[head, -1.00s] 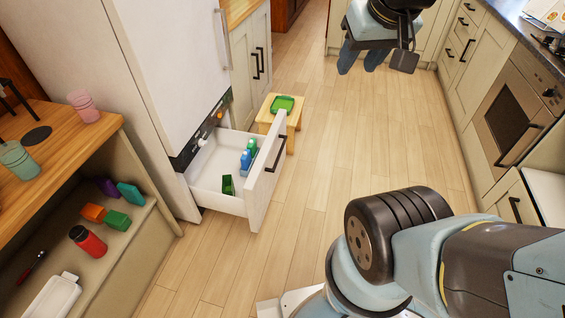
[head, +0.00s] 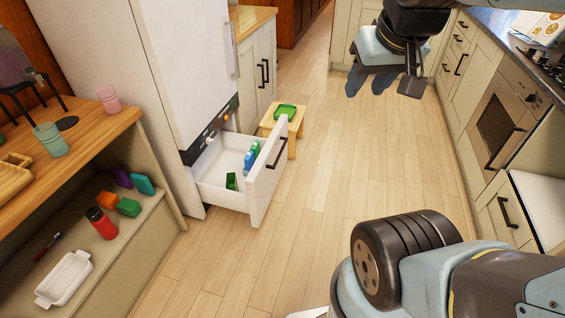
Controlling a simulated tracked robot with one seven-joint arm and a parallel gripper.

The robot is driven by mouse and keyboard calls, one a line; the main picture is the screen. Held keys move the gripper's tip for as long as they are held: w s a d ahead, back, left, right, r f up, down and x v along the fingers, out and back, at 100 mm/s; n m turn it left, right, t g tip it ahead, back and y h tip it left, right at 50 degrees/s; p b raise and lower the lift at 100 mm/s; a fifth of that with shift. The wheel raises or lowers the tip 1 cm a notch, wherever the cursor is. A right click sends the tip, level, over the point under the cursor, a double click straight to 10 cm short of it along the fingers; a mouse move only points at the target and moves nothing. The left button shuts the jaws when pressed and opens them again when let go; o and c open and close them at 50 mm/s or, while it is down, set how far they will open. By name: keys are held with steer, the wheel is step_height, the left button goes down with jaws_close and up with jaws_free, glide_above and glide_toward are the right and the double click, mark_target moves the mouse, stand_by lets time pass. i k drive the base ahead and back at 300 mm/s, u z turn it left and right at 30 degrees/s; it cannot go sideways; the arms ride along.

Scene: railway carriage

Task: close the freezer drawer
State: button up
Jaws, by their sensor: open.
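The freezer drawer (head: 262,189) is pulled out at the bottom of the tall white fridge-freezer (head: 185,75), left of centre in the head view. Its white front has a dark bar handle. Inside lie blue bottles (head: 249,160) and a green item (head: 231,181). My gripper (head: 371,84) hangs at the upper right over the floor, with its two dark fingers apart and nothing seen between them. It is well away from the drawer, to the right of it in the picture.
A small wooden stool (head: 291,138) with a green tray (head: 286,111) stands just behind the drawer front. A wooden counter (head: 90,135) with an open shelf is at the left. Cabinets and an oven (head: 497,122) line the right. The wooden floor between is clear.

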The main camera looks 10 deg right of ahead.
mark_target(257, 186)
steer(key=u, duration=0.2)
steer(key=i, duration=0.95)
steer(key=z, duration=0.1)
steer(key=k, duration=1.25)
steer(key=u, duration=0.6)
steer(key=i, duration=1.5)
steer(key=z, duration=0.5)
